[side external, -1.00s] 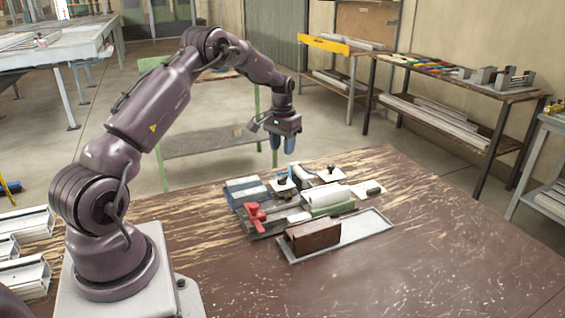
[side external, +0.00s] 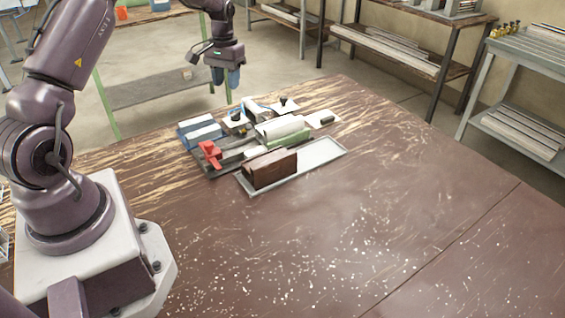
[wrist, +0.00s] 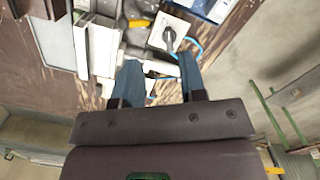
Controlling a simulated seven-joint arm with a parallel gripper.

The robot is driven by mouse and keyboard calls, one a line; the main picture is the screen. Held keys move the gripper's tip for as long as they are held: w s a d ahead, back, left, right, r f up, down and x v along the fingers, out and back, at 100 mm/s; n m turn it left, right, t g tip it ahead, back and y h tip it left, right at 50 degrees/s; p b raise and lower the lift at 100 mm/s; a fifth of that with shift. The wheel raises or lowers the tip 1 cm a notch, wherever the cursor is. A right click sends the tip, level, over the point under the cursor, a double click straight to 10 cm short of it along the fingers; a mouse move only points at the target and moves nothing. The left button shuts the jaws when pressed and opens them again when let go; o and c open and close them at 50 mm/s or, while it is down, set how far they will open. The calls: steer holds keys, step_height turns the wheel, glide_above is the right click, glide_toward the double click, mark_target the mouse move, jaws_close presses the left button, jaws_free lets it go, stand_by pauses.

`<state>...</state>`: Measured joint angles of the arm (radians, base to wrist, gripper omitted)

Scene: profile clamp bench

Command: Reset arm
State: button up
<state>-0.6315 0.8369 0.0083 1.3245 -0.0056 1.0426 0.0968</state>
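My gripper (side external: 226,76) hangs above and behind the clamp setup, over the far edge of the bench, with its blue fingers pointing down. In the wrist view my gripper (wrist: 160,75) has its two fingers apart with nothing between them, so it is open and empty. The clamp setup on the bench has a red handle (side external: 209,154), a pale cylinder (side external: 279,127) and a green block (side external: 288,138). It stands clear of the fingers.
A brown block (side external: 270,169) stands in a shallow grey tray (side external: 318,155) in front of the clamp setup. The bench top (side external: 370,220) is free toward the front and right. Shelves (side external: 395,50) stand behind.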

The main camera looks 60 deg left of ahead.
steer(key=s+d+r+m+t, duration=0.1)
steer(key=s+d+r, duration=0.2)
steer(key=d+r, duration=0.35)
steer(key=s+d+r+m, duration=0.1)
steer(key=s+d+r, duration=0.3)
steer(key=d+r, duration=0.3)
steer(key=s+d+r+m+t, duration=0.2)
steer(key=s+d+r, duration=0.1)
steer(key=s+d, duration=0.3)
steer(key=s+d+r+m+t, duration=0.2)
steer(key=s+d+r+t, duration=0.1)
steer(key=s+d, duration=0.4)
steer(key=d, duration=0.3)
